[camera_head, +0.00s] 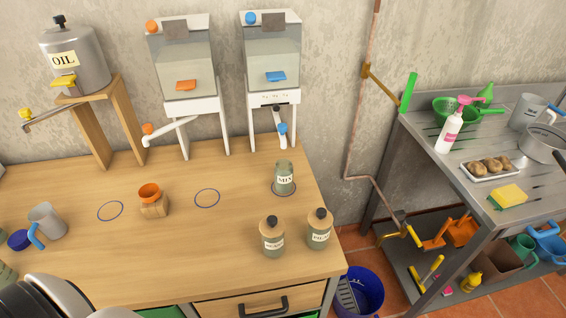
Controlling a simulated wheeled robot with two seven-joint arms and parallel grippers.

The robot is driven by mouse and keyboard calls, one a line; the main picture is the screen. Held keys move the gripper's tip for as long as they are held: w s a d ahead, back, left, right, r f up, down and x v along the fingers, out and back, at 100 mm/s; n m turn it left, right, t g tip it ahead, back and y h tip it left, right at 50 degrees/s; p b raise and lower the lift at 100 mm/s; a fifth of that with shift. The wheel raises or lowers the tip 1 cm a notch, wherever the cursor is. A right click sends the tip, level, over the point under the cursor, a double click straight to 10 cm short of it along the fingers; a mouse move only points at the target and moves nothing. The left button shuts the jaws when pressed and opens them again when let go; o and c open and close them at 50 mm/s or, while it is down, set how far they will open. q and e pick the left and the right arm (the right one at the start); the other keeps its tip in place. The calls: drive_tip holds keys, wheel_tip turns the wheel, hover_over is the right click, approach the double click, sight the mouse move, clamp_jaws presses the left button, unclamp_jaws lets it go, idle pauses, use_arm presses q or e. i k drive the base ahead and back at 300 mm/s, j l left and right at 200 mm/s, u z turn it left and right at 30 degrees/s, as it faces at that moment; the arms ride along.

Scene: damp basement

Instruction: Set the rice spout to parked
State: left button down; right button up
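Two clear-fronted dispensers stand at the back of the wooden table; I cannot read which one is rice. The left dispenser (185,70) has orange parts, and its white spout (172,131) is swung out to the left, with an orange knob (149,129) at its end. The right dispenser (272,55) has blue parts, and its spout (278,119) points forward, with a blue knob (282,128) at its end. A jar labelled MIX (285,178) stands on a ring mark in front of the right dispenser. Neither gripper shows; only a part of my body is at the bottom left.
An OIL tank (75,60) with its own spout (55,116) stands on a wooden stand (118,120). A cup (46,220), an orange-topped wooden piece (153,203) and two dark-capped jars (272,238) stand on the table (190,245).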

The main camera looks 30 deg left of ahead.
sight(282, 127)
drive_tip(key=k+l, duration=0.15)
drive_tip(key=l, duration=0.25)
drive_tip(key=k+l+u, duration=0.1)
drive_tip(key=l, duration=0.3)
drive_tip(key=k+l+u, duration=0.1)
drive_tip(key=l, duration=0.25)
